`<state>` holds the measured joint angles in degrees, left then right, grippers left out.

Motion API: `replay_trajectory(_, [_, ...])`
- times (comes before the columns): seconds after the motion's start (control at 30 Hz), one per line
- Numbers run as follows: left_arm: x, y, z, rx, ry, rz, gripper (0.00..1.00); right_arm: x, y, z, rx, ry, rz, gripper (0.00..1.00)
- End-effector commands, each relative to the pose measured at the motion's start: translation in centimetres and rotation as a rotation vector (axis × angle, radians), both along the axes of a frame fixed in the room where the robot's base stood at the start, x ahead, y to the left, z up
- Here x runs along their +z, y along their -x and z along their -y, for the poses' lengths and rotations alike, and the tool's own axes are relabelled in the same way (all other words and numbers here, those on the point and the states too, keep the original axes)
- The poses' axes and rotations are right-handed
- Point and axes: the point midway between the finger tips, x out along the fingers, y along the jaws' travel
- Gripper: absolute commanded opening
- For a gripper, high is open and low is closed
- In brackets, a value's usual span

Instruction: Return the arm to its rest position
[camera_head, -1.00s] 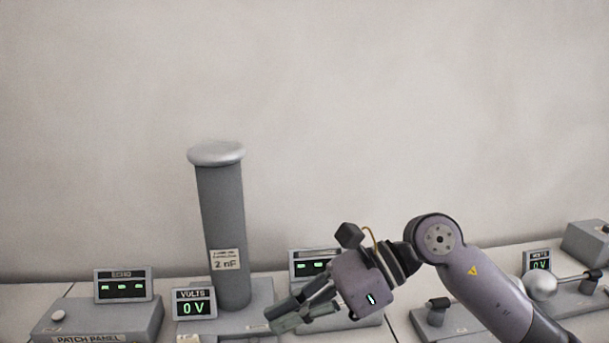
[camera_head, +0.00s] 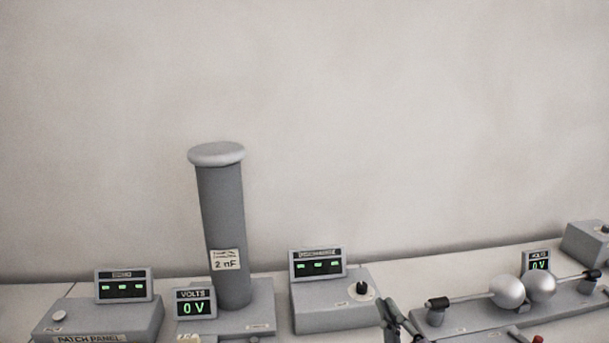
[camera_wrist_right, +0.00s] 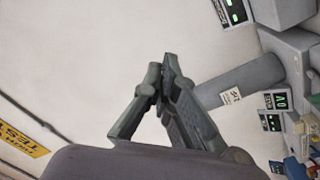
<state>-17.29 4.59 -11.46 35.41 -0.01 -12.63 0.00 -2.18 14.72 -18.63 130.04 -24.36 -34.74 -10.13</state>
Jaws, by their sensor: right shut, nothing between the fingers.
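My right gripper (camera_head: 397,318) shows at the bottom edge of the head view, in front of the gap between the knob box and the sphere apparatus. Only its fingers show there; the rest of the arm is below the frame. In the right wrist view its fingers (camera_wrist_right: 160,82) are closed together with nothing between them. The grey column (camera_head: 223,235) with a "2 nF" label stands upright left of it, apart from it. The same column lies sideways in the wrist view (camera_wrist_right: 240,82). My left gripper is not in view.
A patch panel (camera_head: 95,322) is at the left, with a "0 V" display (camera_head: 194,303) beside it. A knob box (camera_head: 335,305) stands mid-right. Two metal spheres (camera_head: 524,289) on rods are at the right, near another "0 V" display (camera_head: 537,261). The wall above is clear.

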Motion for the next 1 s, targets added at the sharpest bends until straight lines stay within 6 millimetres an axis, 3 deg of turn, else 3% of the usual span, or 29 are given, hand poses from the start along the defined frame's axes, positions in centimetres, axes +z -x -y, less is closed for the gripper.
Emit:
replay_trajectory(0.03, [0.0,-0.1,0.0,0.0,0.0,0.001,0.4,-3.6,1.2,1.3,-0.045,-0.064,-0.137,0.0])
replay_trajectory(0.1, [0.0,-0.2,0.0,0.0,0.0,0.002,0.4,-8.3,3.4,2.8,-0.107,-0.146,-0.321,0.0])
replay_trajectory(0.2, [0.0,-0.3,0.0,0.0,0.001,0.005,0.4,-14.2,7.6,4.2,-0.19,-0.246,-0.572,0.0])
replay_trajectory(0.3, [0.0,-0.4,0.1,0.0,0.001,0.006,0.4,-18.5,12.0,4.9,-0.258,-0.317,-0.78,0.0])
replay_trajectory(0.5, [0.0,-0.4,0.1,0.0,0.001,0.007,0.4,-23.4,19.7,5.4,-0.355,-0.404,-1.079,0.0])
replay_trajectory(0.73, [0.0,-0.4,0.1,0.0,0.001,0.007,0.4,-26.1,27.6,5.2,-0.442,-0.464,-1.35,0.0])
replay_trajectory(0.8, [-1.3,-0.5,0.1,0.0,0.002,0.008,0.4,-29.6,26.5,5.1,-0.439,-0.457,-1.346,0.0])
replay_trajectory(1.0, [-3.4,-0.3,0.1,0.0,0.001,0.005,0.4,-37.5,25.5,4.9,-0.443,-0.449,-1.366,0.0])
